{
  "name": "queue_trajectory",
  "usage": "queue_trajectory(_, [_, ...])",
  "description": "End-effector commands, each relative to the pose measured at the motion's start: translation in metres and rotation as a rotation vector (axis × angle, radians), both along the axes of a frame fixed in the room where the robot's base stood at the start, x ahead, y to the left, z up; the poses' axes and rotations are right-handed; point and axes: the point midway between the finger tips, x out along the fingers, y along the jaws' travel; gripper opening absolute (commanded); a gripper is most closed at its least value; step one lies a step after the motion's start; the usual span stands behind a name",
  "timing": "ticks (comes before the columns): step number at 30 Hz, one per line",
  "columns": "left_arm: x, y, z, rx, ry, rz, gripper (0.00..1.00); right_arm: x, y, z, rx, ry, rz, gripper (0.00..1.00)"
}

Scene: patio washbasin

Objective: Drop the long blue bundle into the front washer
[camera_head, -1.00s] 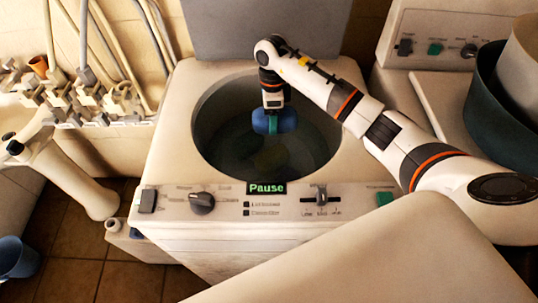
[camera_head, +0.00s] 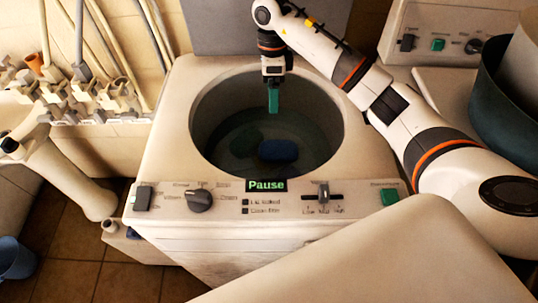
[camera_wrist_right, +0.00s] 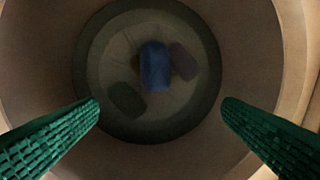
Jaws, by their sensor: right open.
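The long blue bundle (camera_head: 278,150) lies at the bottom of the front washer's (camera_head: 165,160) round drum, and it also shows in the right wrist view (camera_wrist_right: 155,66). My right gripper (camera_head: 273,108) hangs over the drum opening, above the bundle and apart from it. In the right wrist view its two green fingers (camera_wrist_right: 160,108) are spread wide with nothing between them. The washer's lid is up, and its panel display reads "Pause". My left gripper is not in view.
A dark green bundle (camera_wrist_right: 127,99) and a dark greyish one (camera_wrist_right: 184,61) lie beside the blue one in the drum. A second machine (camera_head: 440,35) stands at the right, with a dark tub (camera_head: 500,115) on it. Taps and hoses (camera_head: 85,90) line the left wall.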

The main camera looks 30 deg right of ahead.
Motion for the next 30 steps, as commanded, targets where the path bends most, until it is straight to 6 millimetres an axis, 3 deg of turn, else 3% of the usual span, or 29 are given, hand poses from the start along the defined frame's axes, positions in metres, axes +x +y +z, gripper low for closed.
queue_trajectory(3, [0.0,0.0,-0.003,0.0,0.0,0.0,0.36,0.004,-0.002,0.022,-0.003,-0.005,-0.001,0.89])
queue_trajectory(10, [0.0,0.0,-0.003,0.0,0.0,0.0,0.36,0.005,-0.003,0.044,-0.001,-0.001,0.0,0.89])
queue_trajectory(26, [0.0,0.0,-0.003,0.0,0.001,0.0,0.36,0.005,-0.002,0.046,0.001,0.001,0.0,0.89])
queue_trajectory(30, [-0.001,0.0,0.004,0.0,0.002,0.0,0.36,0.003,0.019,0.041,0.057,0.007,-0.019,0.89])
